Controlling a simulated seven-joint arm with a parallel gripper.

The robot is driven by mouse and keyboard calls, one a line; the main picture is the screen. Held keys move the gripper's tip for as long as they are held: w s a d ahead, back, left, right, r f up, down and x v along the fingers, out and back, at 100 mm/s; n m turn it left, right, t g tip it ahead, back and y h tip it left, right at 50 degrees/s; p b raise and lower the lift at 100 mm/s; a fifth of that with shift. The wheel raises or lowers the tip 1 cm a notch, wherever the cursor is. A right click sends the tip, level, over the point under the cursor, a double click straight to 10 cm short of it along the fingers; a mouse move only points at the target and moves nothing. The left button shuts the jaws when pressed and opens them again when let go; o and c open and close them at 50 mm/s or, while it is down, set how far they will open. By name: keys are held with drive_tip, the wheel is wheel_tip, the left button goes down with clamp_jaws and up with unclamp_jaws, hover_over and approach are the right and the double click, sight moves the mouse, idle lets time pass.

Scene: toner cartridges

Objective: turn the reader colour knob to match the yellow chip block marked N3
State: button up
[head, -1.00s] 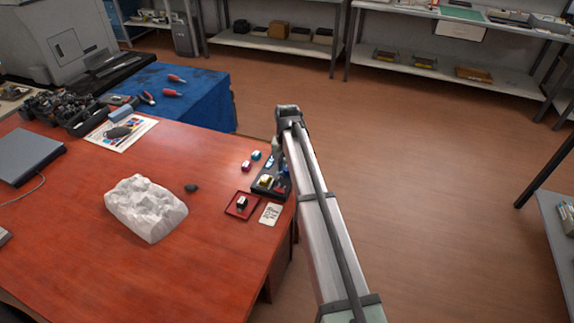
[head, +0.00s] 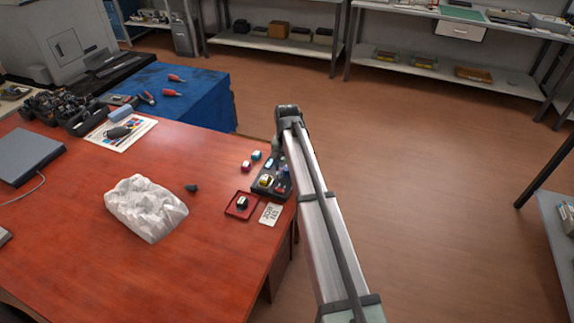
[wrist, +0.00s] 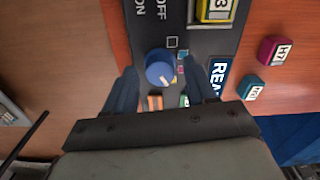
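The reader (head: 259,193) is a dark box at the table's right edge; in the wrist view its dark face (wrist: 207,43) carries OFF and ON lettering. The blue round knob (wrist: 159,66) has a pale pointer line aimed toward the lower right of that view. My gripper (wrist: 161,69) is open, one finger on each side of the knob, with a gap visible at both sides.
A magenta block (wrist: 273,50) and a teal block (wrist: 250,88) stand beside the reader. A red tray (head: 232,212) with a dark block and a white card (head: 270,214) lie in front. A white crumpled lump (head: 145,207) is farther left.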

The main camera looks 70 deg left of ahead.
wheel_tip(320, 180, up, 14)
idle(0.8)
drive_tip(key=shift+f, duration=0.1)
idle(0.5)
